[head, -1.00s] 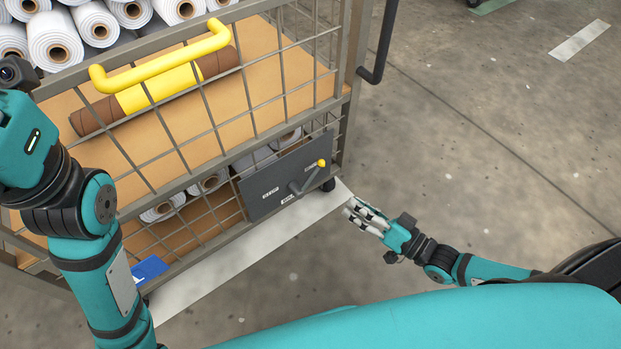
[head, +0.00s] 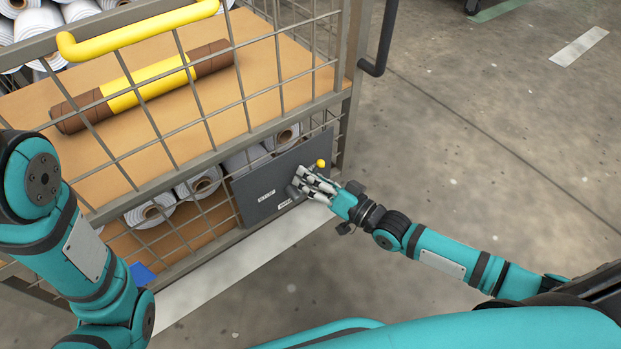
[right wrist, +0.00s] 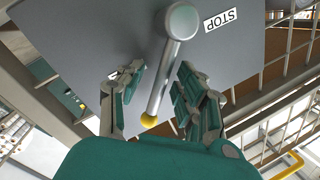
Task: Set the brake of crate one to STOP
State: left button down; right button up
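The dark grey brake plate (head: 250,205) hangs low on the front of the wire crate (head: 203,112). My right gripper (head: 305,184) is in front of the plate, hiding most of the lever. In the right wrist view the lever shaft (right wrist: 160,85) lies between the two open fingers, with a gap on both sides. The STOP label (right wrist: 220,19) shows beside the lever's hub (right wrist: 183,21). My left gripper is out of view.
White rolls (head: 153,213) lie behind the mesh. A brown and yellow roll (head: 150,86) lies on the upper shelf. A yellow handle (head: 140,30) and a dark bar (head: 380,45) stick out from the crate. The floor to the right is clear.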

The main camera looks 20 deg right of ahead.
grip_shut()
dwell(0.7)
